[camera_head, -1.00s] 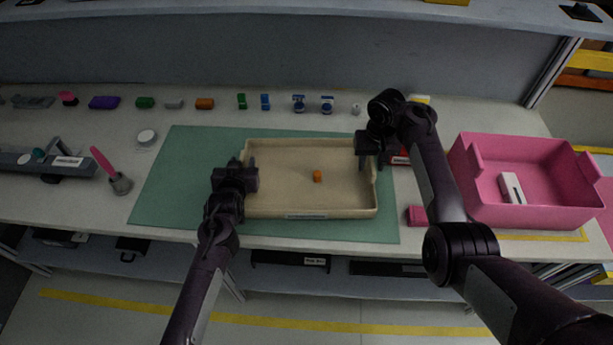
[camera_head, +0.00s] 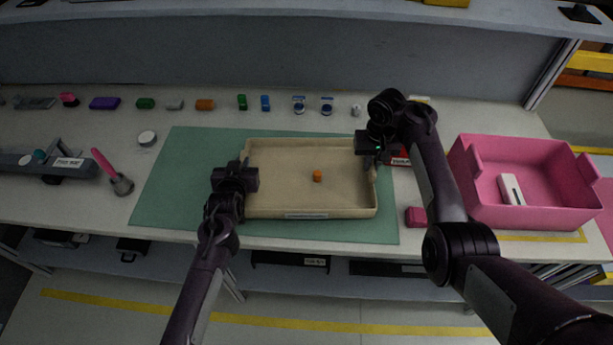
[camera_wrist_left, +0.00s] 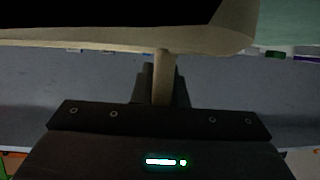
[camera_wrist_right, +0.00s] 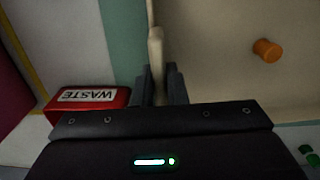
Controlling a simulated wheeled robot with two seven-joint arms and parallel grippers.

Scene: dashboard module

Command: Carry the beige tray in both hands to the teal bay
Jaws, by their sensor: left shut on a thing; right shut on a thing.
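The beige tray (camera_head: 290,190) lies on the green mat (camera_head: 175,185), with a small orange piece (camera_head: 317,175) inside it. My left gripper (camera_head: 247,168) is at the tray's left wall, and in the left wrist view the fingers (camera_wrist_left: 162,85) are shut on that wall. My right gripper (camera_head: 370,160) is at the tray's right wall, and in the right wrist view its fingers (camera_wrist_right: 158,82) straddle the wall, shut on it. The orange piece also shows in the right wrist view (camera_wrist_right: 267,50). I cannot make out a separate teal bay apart from the green mat.
A pink bin (camera_head: 540,210) with a white item stands right. A red box labelled WASTE (camera_wrist_right: 90,100) and a dark pink block (camera_head: 416,217) sit near the tray's right side. A holder with a pink-handled tool (camera_head: 122,184) stands left. Several small coloured items line the back.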

